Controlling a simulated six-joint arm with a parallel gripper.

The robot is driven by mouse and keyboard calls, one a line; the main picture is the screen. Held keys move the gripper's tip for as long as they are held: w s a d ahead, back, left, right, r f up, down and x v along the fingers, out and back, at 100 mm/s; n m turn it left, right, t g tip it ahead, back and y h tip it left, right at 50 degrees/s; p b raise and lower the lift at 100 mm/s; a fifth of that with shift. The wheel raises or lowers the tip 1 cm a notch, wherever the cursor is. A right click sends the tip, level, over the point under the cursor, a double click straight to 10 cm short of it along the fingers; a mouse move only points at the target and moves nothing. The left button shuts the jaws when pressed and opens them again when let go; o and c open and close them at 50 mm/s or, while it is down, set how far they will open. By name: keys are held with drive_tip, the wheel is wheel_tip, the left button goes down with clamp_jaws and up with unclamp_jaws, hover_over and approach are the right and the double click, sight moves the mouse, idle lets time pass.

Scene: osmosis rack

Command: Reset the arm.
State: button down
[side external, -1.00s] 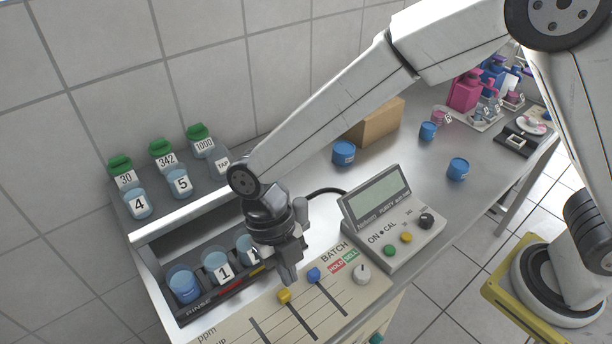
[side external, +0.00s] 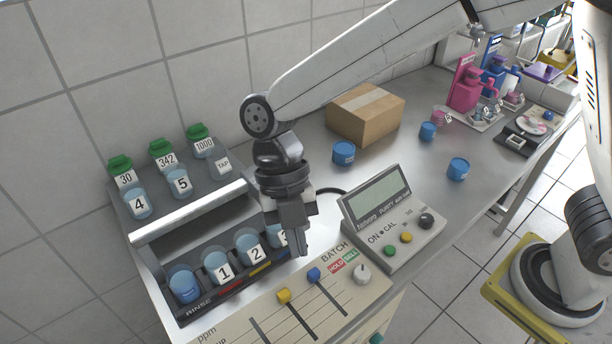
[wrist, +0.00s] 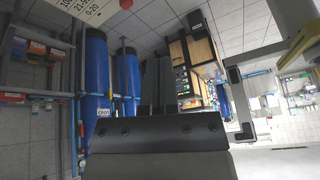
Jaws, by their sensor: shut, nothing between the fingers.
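My gripper (side external: 303,248) points down in the side external view, its fingers shut with nothing between them. It hangs in front of the right end of the rack's lower row, left of the meter (side external: 392,220). It partly hides the rightmost cup (side external: 279,236) of that row. The fingertips appear over or just behind the batch panel (side external: 325,302); their height above it is hard to tell. In the wrist view the dark gripper body (wrist: 158,132) fills the lower middle.
The rack (side external: 190,222) holds numbered cups and green-capped bottles. A cardboard box (side external: 365,113) and blue jars (side external: 344,153) stand on the bench behind. Pink and blue bottles (side external: 466,92) stand at the far right. The wrist view shows tall blue cylinders (wrist: 97,80) in the room.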

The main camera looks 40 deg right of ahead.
drive_tip(key=d+f+m+t, duration=0.2)
drive_tip(key=d+m+t, duration=0.1)
drive_tip(key=d+m, duration=1.1)
drive_tip(key=d+f+m+t+h, duration=0.1)
drive_tip(key=d+f+m+t, duration=0.2)
drive_tip(key=d+m, duration=1.1)
drive_tip(key=m+t, duration=0.1)
drive_tip(key=m, duration=0.1)
drive_tip(key=shift+m+t, duration=0.3)
drive_tip(key=shift+m, duration=0.1)
